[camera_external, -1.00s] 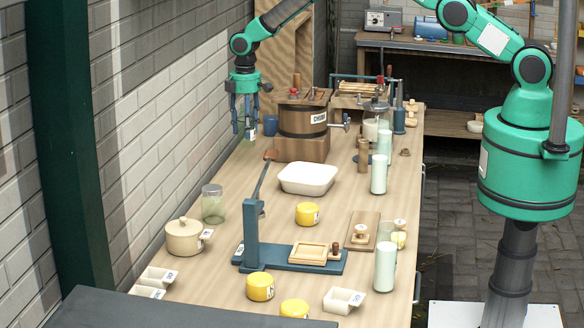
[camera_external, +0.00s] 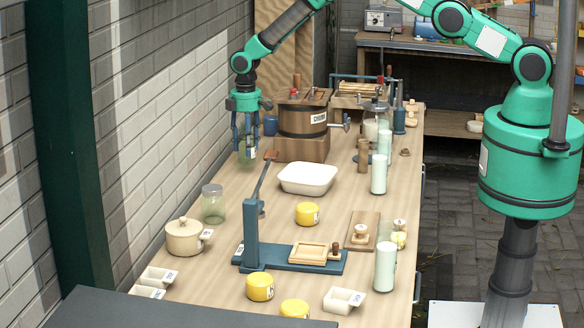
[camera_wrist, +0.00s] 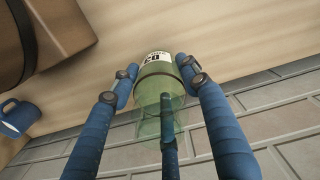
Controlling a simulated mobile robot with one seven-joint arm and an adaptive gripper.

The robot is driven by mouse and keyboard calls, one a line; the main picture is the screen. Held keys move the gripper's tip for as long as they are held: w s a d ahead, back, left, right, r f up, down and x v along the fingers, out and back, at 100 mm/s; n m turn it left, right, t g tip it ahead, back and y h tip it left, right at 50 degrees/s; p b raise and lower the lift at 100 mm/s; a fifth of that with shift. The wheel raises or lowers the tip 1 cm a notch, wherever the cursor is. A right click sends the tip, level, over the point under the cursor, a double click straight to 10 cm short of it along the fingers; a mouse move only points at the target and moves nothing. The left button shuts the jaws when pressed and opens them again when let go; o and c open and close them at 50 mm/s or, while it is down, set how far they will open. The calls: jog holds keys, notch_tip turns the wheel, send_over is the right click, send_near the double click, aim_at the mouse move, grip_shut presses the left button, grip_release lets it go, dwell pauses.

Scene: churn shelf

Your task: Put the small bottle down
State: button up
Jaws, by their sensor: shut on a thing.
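The small bottle (camera_wrist: 160,85) is green and see-through, with a dark band and a white label. In the wrist view it sits between the blue fingers of my gripper (camera_wrist: 160,78), which are shut on it. In the outside view my gripper (camera_external: 245,148) points down near the wall, left of the churn, and the bottle (camera_external: 248,158) shows faintly between the fingers. The bottle's lower end is close to the worktop (camera_external: 225,175); I cannot tell whether it touches.
The wooden churn (camera_external: 302,120) stands close on the right, with a blue mug (camera_external: 270,125) beside it. A white basin (camera_external: 307,179), a glass jar (camera_external: 212,204) and a blue lever press (camera_external: 251,235) stand nearer the camera. The brick wall (camera_external: 165,90) is close on the left.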

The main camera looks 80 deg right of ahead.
jog(key=shift+f, duration=1.2)
jog(key=o, duration=1.3)
jog(key=shift+f, duration=0.15)
jog(key=shift+c, duration=0.2)
jog(key=shift+r, duration=0.2)
jog(key=shift+r+b, duration=0.55)
jog(key=shift+r, duration=5.4)
